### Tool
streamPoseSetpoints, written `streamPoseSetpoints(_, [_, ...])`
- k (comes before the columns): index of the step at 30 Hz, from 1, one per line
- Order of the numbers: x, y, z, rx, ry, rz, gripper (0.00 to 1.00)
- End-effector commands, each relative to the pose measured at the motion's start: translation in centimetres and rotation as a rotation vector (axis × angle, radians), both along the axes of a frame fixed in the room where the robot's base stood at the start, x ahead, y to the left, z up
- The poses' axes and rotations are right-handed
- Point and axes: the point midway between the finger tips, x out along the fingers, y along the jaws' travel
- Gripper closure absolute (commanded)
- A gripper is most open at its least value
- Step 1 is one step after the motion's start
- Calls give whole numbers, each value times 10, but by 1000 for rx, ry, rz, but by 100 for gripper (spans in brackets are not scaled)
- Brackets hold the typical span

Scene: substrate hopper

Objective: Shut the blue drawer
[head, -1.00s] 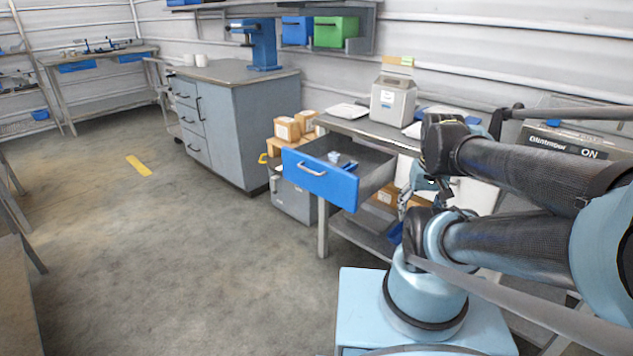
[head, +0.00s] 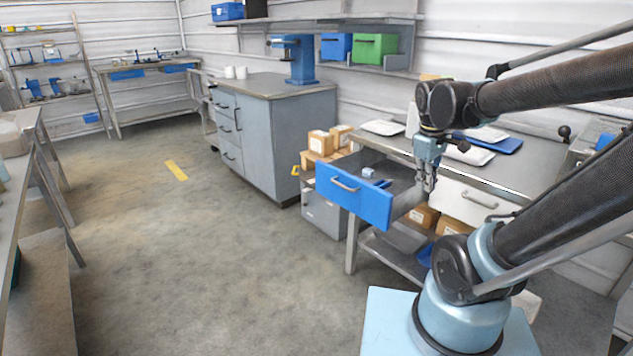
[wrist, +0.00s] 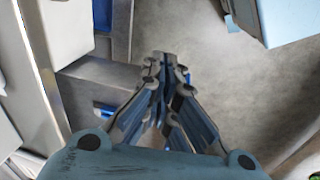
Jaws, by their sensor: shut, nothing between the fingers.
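The blue drawer (head: 352,196) sticks out from the workbench (head: 455,165) in the head view. Its front has a pale handle, and small blue and white items (head: 372,176) lie inside. My gripper (head: 428,188) is shut and empty, pointing down just right of the drawer in the picture. I cannot tell whether it touches the drawer's side. In the wrist view the fingertips (wrist: 163,60) are together with nothing between them. I cannot identify the drawer for sure in the wrist view.
A white drawer (head: 470,202) sits right of the blue one. Trays (head: 470,150) lie on the bench top. Cardboard boxes (head: 322,142) and a grey cabinet (head: 262,135) stand to the left. The floor in front of the drawer is clear.

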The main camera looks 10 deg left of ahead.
Motion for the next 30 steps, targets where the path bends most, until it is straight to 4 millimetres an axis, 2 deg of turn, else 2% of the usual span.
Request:
streamPoseSetpoints(1, [11, 13, 5, -18, 6, 71, 100])
streamPoseSetpoints(6, [40, 54, 16, -80, 24, 299, 100])
streamPoseSetpoints(11, [65, 99, 22, -141, 41, 515, 100])
streamPoseSetpoints(15, [81, 144, 23, -195, 56, 702, 100])
streamPoseSetpoints(20, [95, 200, 21, -258, 72, 914, 100])
streamPoseSetpoints(24, [100, 253, 14, -317, 86, 1098, 100])
streamPoseSetpoints(30, [97, 329, -1, -401, 108, 1350, 100])
